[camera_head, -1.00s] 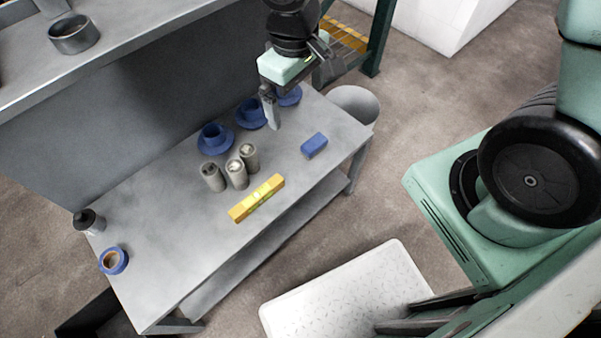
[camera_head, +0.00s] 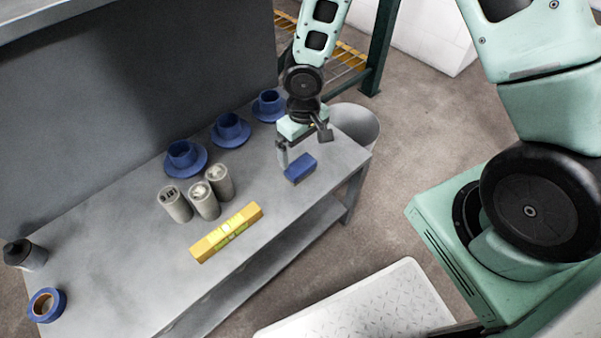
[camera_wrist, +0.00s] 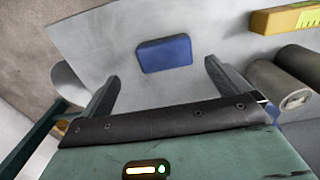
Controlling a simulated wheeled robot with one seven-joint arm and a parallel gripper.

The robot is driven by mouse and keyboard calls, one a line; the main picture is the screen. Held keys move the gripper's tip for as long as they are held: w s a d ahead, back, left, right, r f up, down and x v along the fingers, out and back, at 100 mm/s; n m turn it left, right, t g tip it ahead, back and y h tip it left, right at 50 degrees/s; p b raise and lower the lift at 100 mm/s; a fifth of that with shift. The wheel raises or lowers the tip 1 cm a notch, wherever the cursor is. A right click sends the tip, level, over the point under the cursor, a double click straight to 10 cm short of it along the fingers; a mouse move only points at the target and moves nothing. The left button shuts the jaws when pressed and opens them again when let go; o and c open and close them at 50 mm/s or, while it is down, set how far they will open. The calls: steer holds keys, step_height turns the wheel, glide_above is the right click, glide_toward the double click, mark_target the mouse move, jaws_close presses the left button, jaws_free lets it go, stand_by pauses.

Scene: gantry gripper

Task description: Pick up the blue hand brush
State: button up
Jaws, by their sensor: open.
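The blue hand brush (camera_head: 300,168) is a small blue block lying on the grey metal table near its right end. It also shows in the wrist view (camera_wrist: 164,54), ahead of the fingertips and between their lines. My gripper (camera_head: 297,150) is open and empty, just above and behind the brush in the head view. In the wrist view its two fingers (camera_wrist: 160,75) stand apart on either side of the brush's near side. Bare table shows between the fingers and the brush; whether they touch it cannot be told.
Blue flanged parts (camera_head: 185,158) line the table's back. A tape roll (camera_head: 46,305) and dark bottle (camera_head: 25,255) are far left. A grey bin (camera_head: 357,124) stands beyond the right end.

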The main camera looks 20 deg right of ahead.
mark_target(300, 164)
steer(key=f+b, duration=0.1)
steer(key=f, duration=0.1)
steer(key=f+b, duration=0.1)
steer(key=f, duration=0.4)
steer(key=shift+a+f+b, duration=0.2)
steer(key=shift+a+b, duration=0.15)
steer(key=shift+b, duration=0.05)
steer(key=c, duration=1)
steer(key=shift+c, duration=0.2)
steer(key=shift+r, duration=0.1)
step_height(300, 164, up, 10)
steer(key=p, duration=0.4)
